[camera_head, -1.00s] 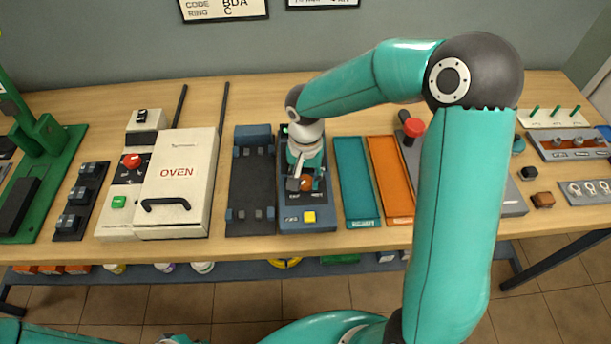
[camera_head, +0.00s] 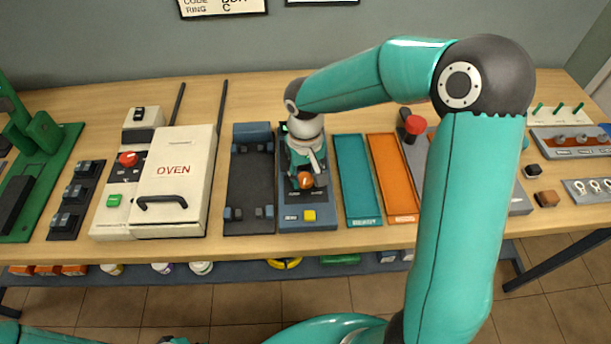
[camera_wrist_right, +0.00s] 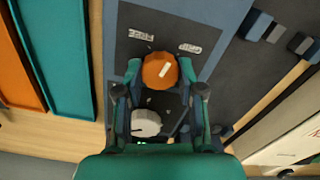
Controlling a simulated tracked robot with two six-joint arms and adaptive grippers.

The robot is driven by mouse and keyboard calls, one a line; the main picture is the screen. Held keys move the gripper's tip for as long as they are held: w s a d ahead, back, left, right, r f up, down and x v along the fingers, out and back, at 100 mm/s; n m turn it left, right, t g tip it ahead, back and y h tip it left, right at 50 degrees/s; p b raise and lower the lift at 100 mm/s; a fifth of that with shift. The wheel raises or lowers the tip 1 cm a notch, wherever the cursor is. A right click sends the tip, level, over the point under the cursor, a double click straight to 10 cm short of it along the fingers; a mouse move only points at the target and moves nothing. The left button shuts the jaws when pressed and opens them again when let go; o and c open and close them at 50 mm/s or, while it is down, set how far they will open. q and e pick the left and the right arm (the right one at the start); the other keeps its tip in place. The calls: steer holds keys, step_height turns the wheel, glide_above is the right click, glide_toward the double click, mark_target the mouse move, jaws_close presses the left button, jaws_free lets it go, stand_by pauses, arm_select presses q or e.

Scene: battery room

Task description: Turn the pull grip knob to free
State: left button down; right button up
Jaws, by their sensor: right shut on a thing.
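The pull grip knob is an orange round knob (camera_wrist_right: 158,72) with a white mark, on the dark panel of a blue device (camera_head: 309,225). In the right wrist view the mark slants up and to the right, between a FREE label (camera_wrist_right: 141,34) and a second label (camera_wrist_right: 190,47) too blurred to read. My right gripper (camera_head: 305,181) reaches down from above and is shut on the orange knob, its fingers on both sides of it in the right wrist view. A pale round knob (camera_wrist_right: 146,123) lies nearer the palm, between the fingers.
A yellow button (camera_head: 309,215) is at the device's front. A dark tray (camera_head: 249,190) stands close on its left, then the OVEN box (camera_head: 172,190). On its right lie a teal tray (camera_head: 357,180), an orange tray (camera_head: 393,180) and a red knob (camera_head: 413,125).

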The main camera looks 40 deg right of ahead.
mark_target(306, 178)
steer(key=n, duration=0.5)
steer(key=shift+w+n, duration=0.1)
steer(key=shift+n, duration=0.2)
steer(key=n, duration=0.5)
steer(key=shift+n, duration=0.4)
steer(key=o, duration=1.1)
steer(key=shift+o, duration=0.2)
steer(key=shift+r, duration=0.15)
step_height(306, 178, up, 12)
steer(key=shift+f, duration=0.2)
